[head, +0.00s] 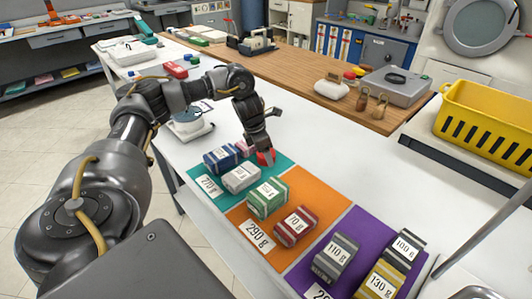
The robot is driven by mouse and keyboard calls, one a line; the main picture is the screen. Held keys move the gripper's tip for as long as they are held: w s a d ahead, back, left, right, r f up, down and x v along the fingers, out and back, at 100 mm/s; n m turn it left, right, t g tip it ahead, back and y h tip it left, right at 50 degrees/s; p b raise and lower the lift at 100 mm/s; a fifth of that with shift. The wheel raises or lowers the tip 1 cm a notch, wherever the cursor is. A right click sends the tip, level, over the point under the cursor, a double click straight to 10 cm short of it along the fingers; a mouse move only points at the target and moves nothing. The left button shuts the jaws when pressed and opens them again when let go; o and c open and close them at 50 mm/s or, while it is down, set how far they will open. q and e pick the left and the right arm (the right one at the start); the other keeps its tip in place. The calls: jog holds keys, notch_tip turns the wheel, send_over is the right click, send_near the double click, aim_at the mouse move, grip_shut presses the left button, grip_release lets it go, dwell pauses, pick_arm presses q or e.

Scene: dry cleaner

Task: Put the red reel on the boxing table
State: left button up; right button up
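My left arm comes in from the left and its gripper (263,151) points down over the back edge of the teal zone on the white table (300,125). A small red object (266,158), possibly the red reel, shows at the fingertips, partly hidden by them. I cannot tell whether the fingers are closed on it or only beside it. Which surface is the boxing table is not marked in view. My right gripper is not in view.
Labelled weight blocks, including a green one (268,197) and a red-striped one (295,226), stand on teal, orange and purple zones. A yellow crate (487,122) is at right. A wooden counter (290,75) holds a grey scale (394,86) behind. White tabletop right of the gripper is clear.

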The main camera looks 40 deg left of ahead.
pick_arm(q)
jog(key=c, duration=0.8)
jog(key=shift+c, duration=0.2)
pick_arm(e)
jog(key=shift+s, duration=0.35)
pick_arm(q)
jog(key=shift+r, duration=0.2)
